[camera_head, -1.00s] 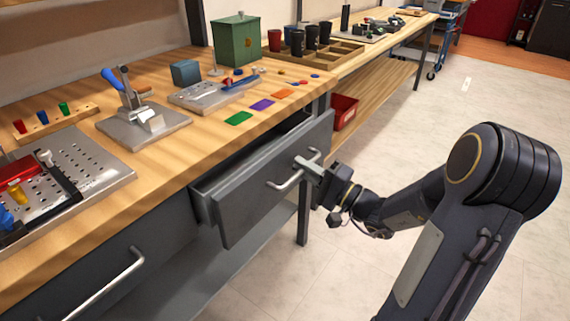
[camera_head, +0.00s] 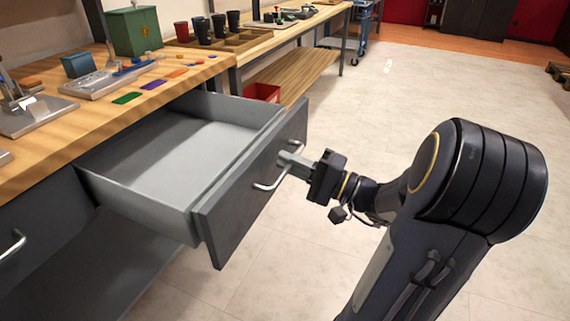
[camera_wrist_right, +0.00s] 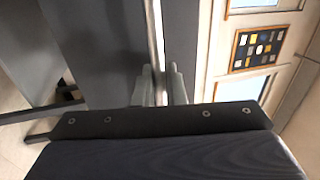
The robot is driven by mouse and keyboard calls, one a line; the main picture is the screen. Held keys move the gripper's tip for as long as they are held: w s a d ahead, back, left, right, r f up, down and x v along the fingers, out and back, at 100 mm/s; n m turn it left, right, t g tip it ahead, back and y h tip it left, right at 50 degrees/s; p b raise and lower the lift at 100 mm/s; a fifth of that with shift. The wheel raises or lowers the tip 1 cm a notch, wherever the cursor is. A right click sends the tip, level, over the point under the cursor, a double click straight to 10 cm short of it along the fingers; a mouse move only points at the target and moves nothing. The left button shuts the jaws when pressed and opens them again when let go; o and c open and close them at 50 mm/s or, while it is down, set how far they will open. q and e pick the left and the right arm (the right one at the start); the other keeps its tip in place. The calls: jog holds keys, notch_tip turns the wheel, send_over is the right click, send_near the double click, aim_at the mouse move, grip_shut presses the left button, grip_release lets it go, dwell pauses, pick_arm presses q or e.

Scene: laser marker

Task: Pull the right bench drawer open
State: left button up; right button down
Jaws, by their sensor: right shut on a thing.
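The right bench drawer (camera_head: 190,155) stands pulled far out from under the wooden bench top, and its grey inside looks empty. Its grey front (camera_head: 245,200) carries a metal bar handle (camera_head: 268,186). My right gripper (camera_head: 287,163) is shut on the handle near its far end. In the right wrist view the fingers (camera_wrist_right: 160,88) close around the handle bar (camera_wrist_right: 154,35), with the drawer front beside it. My left gripper is not in view.
The left drawer's handle (camera_head: 12,245) shows at the left edge. Cards, a metal plate and a green box (camera_head: 133,31) stand on the bench top (camera_head: 60,125). A red bin (camera_head: 262,92) sits beyond the drawer. The floor to the right is clear.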

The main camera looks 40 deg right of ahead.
dwell(0.3)
jog(key=c, duration=1.6)
grip_release()
jog(key=v, duration=0.8)
